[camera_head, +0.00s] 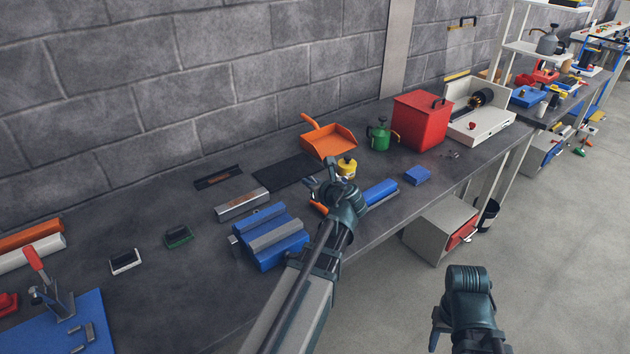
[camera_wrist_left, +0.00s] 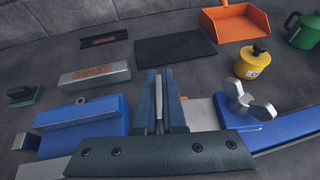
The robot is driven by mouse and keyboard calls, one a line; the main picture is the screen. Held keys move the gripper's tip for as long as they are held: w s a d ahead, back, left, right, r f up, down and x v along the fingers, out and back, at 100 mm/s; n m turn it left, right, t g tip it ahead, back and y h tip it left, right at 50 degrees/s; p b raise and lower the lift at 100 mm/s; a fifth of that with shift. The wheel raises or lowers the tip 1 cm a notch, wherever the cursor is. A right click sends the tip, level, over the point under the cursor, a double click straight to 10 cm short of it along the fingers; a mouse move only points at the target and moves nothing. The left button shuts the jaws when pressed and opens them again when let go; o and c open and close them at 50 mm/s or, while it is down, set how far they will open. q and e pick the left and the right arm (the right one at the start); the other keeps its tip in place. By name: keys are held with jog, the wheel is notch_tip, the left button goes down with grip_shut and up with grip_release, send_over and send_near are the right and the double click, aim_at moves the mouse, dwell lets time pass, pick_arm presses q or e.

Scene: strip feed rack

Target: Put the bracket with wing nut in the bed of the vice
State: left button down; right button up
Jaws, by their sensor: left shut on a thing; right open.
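The bracket with wing nut (camera_wrist_left: 252,104) shows at the right of the left wrist view, its silver wing nut over blue and a pale plate reaching toward my fingers. My left gripper (camera_wrist_left: 159,103) is shut on a thin grey edge that appears to be part of it. In the head view my left gripper (camera_head: 322,184) is above the bench, and my wrist hides most of the bracket. The blue and grey vice (camera_head: 268,236) stands just left of it, partly seen in the left wrist view (camera_wrist_left: 85,133). My right gripper (camera_head: 436,335) is open and empty, over the floor.
A grey block (camera_head: 241,205) and a black mat (camera_head: 285,172) lie behind the vice. A yellow pot (camera_head: 347,168), an orange dustpan (camera_head: 330,141), a green can (camera_head: 379,135) and a red box (camera_head: 420,121) stand further back. A blue bar (camera_head: 381,191) lies near the front edge.

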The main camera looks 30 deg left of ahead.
pick_arm(q)
jog(key=w+a+f+n+g, duration=0.1)
jog(key=w+a+n+g, duration=0.15)
jog(key=a, duration=0.95)
jog(key=y+b, duration=0.1)
jog(key=b, duration=0.6)
send_over(283, 200)
jog(key=shift+m+t, duration=0.25)
jog(key=shift+t, duration=0.1)
notch_tip(283, 200, down, 7)
jog(key=shift+r, duration=0.2)
jog(key=shift+f, duration=0.1)
notch_tip(283, 200, down, 4)
jog(key=b, duration=0.4)
jog(key=shift+r, duration=0.25)
jog(key=shift+f, duration=0.2)
jog(key=c, duration=1)
grip_release()
jog(key=shift+r, duration=0.1)
jog(key=shift+r, duration=0.1)
